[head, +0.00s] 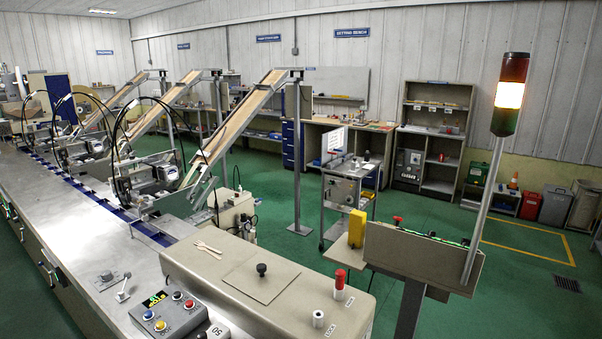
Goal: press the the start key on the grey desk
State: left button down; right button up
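A small grey control box (175,315), the likely grey desk, sits on the metal machine top at the bottom left. I see a blue key (148,315), a yellow key (160,325) and a red key (189,304), with another small key at the upper edge. Their labels are too small to read, so I cannot tell which is the start key. Neither of my grippers is in view.
A lever (123,289) stands left of the box, and a white-and-dark item (214,331) lies right of it. A beige housing (262,285) with a black knob rises on the right. Wooden sticks (208,249) lie on it. A lit signal tower (510,93) stands farther right.

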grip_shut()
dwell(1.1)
